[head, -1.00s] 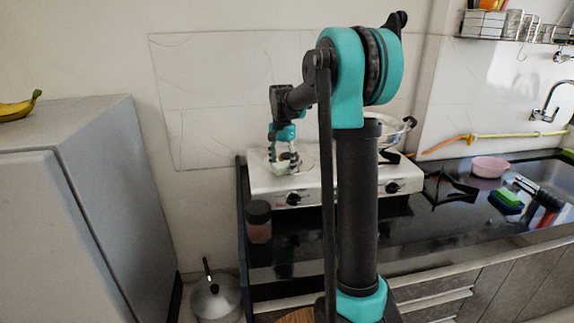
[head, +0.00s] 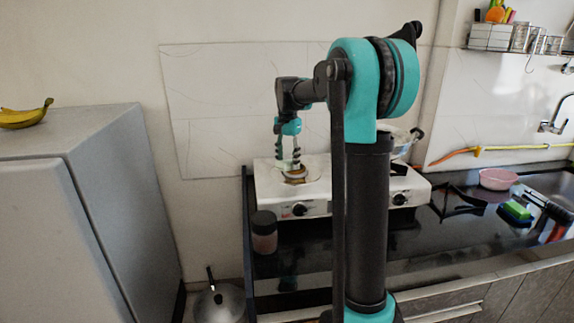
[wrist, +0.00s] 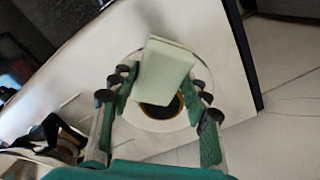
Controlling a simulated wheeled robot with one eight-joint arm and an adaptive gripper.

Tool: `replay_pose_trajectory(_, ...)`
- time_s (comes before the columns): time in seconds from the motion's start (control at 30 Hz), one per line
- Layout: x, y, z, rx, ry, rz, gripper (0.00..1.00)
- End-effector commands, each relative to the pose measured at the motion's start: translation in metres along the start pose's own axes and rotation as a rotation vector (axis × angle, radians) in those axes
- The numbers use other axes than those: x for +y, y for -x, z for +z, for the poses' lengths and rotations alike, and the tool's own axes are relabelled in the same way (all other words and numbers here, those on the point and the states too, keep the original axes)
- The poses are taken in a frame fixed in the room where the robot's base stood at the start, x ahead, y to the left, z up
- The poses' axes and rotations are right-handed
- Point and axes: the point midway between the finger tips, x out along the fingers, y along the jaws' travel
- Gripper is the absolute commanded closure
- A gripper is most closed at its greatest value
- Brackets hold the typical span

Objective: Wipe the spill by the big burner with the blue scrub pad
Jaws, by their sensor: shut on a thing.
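My gripper (head: 289,160) is over the left burner (head: 295,177) of the white stove (head: 325,195). In the wrist view my gripper (wrist: 162,88) is shut on a pale whitish-green pad (wrist: 165,68), held between its two fingers. The pad looks pale rather than blue. Below it in that view is the burner (wrist: 163,108), a dark centre with a yellow-brown ring in a round pale dish, partly hidden by the pad. I cannot tell whether the pad touches the stove. I cannot make out a distinct spill.
A pot (head: 405,143) stands on the right burner, partly behind my arm. A dark-lidded jar (head: 264,232) stands at the stove's front left. A green-and-blue sponge (head: 517,212) and a pink bowl (head: 497,179) are on the right counter. A grey fridge (head: 75,190) stands left.

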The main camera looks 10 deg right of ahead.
Motion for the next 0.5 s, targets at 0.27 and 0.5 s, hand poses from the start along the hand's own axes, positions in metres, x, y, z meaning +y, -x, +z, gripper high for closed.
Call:
replay_pose_trajectory(0.27, 0.001, 0.001, 0.0, -0.001, -0.001, 0.001, 1.0)
replay_pose_trajectory(0.5, 0.001, 0.012, 0.0, -0.001, -0.002, 0.002, 1.0)
